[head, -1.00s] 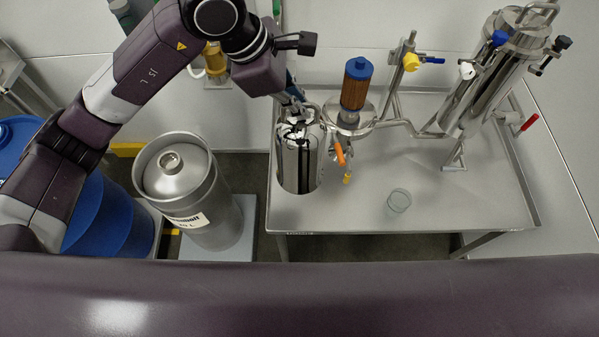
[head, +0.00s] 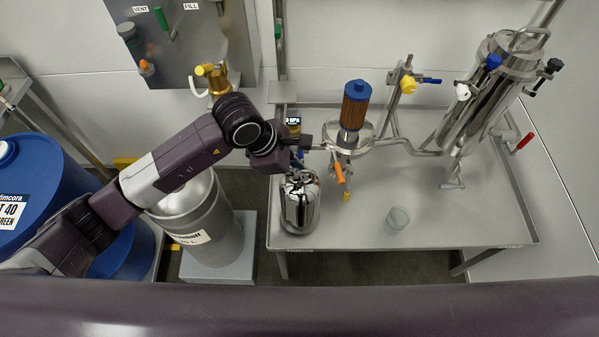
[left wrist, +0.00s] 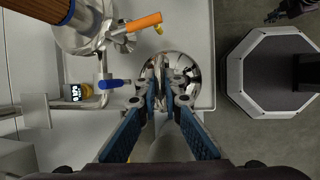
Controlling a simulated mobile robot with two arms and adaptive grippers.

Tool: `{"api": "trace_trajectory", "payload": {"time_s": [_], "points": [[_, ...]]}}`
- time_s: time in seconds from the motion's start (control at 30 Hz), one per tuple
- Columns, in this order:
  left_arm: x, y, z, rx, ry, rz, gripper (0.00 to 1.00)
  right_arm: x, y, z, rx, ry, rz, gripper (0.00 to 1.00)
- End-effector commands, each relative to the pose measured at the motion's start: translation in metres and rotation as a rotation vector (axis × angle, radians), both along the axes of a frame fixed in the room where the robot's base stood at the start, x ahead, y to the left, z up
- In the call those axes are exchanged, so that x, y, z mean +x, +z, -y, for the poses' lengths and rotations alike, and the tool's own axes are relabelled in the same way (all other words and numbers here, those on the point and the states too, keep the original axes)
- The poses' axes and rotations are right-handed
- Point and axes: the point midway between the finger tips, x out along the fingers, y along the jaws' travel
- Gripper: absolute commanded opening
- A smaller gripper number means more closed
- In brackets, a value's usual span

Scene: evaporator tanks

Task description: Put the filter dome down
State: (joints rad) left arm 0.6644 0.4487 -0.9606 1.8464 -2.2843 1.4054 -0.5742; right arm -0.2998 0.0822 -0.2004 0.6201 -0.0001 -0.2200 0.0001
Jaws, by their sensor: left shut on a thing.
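The filter dome (head: 299,207) is a shiny steel cylinder, upright at the left front of the steel table. My left gripper (head: 297,172) is shut on the top of the dome. In the left wrist view, the left gripper's fingertips (left wrist: 160,84) meet over the dome (left wrist: 187,72); the fingers hide part of it. I cannot tell whether the dome's base touches the table. A dark part, probably my right gripper (left wrist: 288,11), shows at the top right corner there; its jaws are unclear.
The steel table (head: 450,220) has a raised rim. An orange filter cartridge with a blue cap (head: 356,103) stands behind the dome, with an orange-handled valve (head: 340,170) close by. A steel keg (head: 208,225) is left of the table.

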Motion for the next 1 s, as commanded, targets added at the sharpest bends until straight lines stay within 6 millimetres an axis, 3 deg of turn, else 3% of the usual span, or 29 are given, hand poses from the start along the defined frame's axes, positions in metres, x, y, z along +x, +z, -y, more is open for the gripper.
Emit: {"api": "trace_trajectory", "payload": {"time_s": [0.13, 0.5, 0.53, 0.67, 1.0], "points": [[0.001, -0.014, 0.001, -0.005, 0.000, 0.004, 0.00, 0.000, 0.003, -0.001, 0.001, -0.001, 0.000, 0.00], [0.002, -0.019, 0.001, -0.005, -0.001, 0.006, 0.00, 0.000, -0.002, -0.004, 0.004, -0.002, 0.000, 0.00], [0.000, -0.020, 0.000, -0.001, 0.000, 0.002, 0.09, 0.000, -0.001, -0.004, 0.004, -0.002, 0.000, 0.00], [0.000, -0.020, 0.000, 0.000, 0.001, 0.002, 0.24, 0.000, 0.000, -0.004, 0.004, -0.003, 0.000, 0.00], [0.000, -0.017, 0.000, 0.000, 0.001, 0.002, 0.25, 0.000, 0.002, -0.004, 0.004, -0.002, 0.000, 0.00]]}}
